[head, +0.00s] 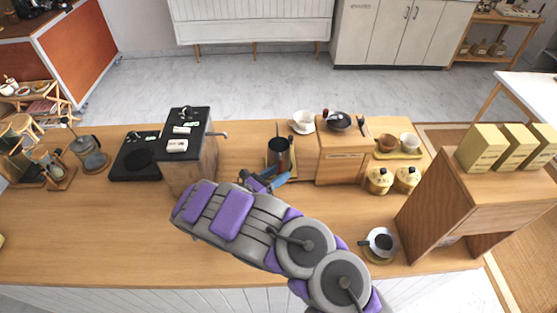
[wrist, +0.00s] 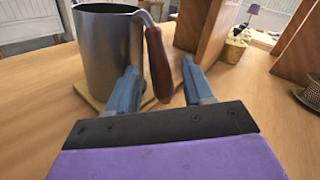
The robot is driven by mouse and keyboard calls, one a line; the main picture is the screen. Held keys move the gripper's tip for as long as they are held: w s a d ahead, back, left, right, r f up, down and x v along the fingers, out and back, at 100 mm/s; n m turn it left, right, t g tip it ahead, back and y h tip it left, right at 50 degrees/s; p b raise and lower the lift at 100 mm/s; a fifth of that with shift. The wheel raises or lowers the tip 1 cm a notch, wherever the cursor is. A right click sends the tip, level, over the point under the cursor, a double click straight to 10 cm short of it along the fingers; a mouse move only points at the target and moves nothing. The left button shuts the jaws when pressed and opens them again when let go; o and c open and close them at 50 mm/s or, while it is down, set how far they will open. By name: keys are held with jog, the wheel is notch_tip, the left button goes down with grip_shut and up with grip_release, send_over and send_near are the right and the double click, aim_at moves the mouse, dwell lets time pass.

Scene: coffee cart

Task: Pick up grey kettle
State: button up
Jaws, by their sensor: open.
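The grey kettle (head: 278,158) is a metal jug standing upright on a small yellowish tray (head: 268,174) on the wooden counter. In the wrist view the kettle (wrist: 105,50) fills the upper left, with its reddish-brown handle (wrist: 157,65) towards me. My gripper (head: 267,179) is at the near side of the kettle. In the wrist view its blue fingers (wrist: 160,72) are open, one on each side of the handle's lower part. A gap shows between the right finger and the handle; whether the left finger touches cannot be told. The kettle's base is partly hidden.
A black-topped wooden machine (head: 193,140) stands left of the kettle. A wooden box (head: 341,165) stands close on its right, with a white cup (head: 303,120) behind. Yellow jars (head: 379,181) and a wooden shelf (head: 470,195) are farther right. The counter's front left is clear.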

grip_shut()
dwell(0.3)
dwell(0.3)
